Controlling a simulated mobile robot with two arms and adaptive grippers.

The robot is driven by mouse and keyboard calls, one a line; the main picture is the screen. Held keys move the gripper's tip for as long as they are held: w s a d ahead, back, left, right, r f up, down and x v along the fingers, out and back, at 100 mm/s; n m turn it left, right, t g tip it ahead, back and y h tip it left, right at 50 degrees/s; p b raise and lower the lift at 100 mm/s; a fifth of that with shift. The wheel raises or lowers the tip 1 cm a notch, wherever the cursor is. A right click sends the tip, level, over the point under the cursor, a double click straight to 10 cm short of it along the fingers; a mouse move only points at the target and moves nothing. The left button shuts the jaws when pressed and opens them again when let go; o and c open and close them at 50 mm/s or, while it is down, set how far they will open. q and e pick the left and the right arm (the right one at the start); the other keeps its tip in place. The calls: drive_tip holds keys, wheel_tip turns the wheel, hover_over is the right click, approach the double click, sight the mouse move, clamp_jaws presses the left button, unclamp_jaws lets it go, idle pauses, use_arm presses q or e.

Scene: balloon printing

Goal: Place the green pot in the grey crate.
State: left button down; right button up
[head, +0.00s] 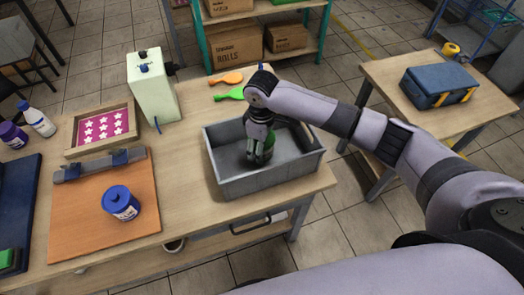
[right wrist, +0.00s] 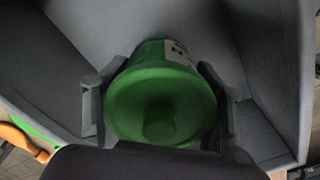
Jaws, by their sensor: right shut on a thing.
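The grey crate (head: 257,186) stands at the right end of the wooden table in the head view. My right gripper (head: 258,157) reaches down inside it and is shut on the green pot (head: 270,143), mostly hidden behind the fingers there. In the right wrist view the green pot (right wrist: 160,95) sits between the two fingers (right wrist: 158,112), its round lid facing the camera and a white label on its side. The grey crate walls (right wrist: 275,60) surround it. I cannot tell whether the pot touches the crate floor. My left gripper is not in view.
A blue pot (head: 121,203) stands on an orange-brown board (head: 85,228) left of the crate. A screen frame (head: 101,128), a pale green canister (head: 153,85) and orange and green spatulas (head: 228,94) lie or stand behind. A blue toolbox (head: 440,85) is on the side table.

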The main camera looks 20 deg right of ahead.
drive_tip(key=shift+f, duration=1.75)
drive_tip(key=shift+f, duration=0.1)
drive_tip(key=o, duration=1.5)
wheel_tip(320, 180, up, 12)
drive_tip(key=shift+r+b, duration=0.1)
drive_tip(key=shift+b, duration=0.2)
